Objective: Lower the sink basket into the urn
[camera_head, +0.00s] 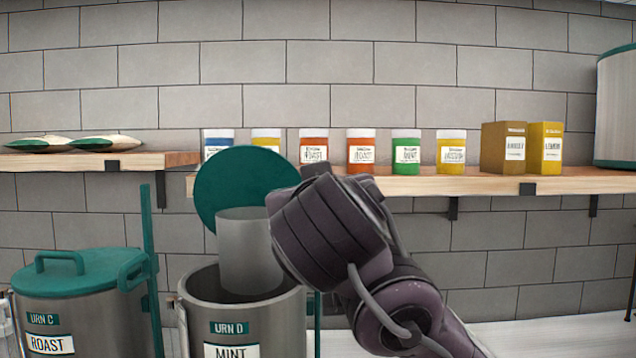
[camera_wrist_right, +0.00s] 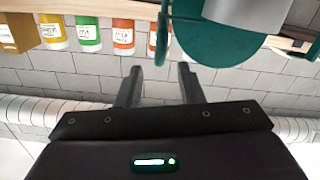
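The sink basket (camera_head: 247,255) is a plain grey cylinder, roughly upright in the head view. Its lower end is inside the mouth of the urn (camera_head: 196,300), marked URN D and MINT, and its upper part stands above the rim. The urn's round teal lid (camera_head: 235,175) is tipped up behind it. My right wrist covers the basket's right edge in the head view, and the fingers are hidden there. In the right wrist view my right gripper (camera_wrist_right: 158,75) has its fingers apart with only wall visible between them. The lid (camera_wrist_right: 205,40) appears beyond them. My left gripper is out of view.
A closed urn marked ROAST (camera_head: 85,315) with a teal lid stands on the left. A wooden shelf (camera_head: 420,185) behind holds several labelled jars and two boxes. Another shelf (camera_head: 70,162) holds bags. A large container (camera_head: 615,110) stands at the upper right.

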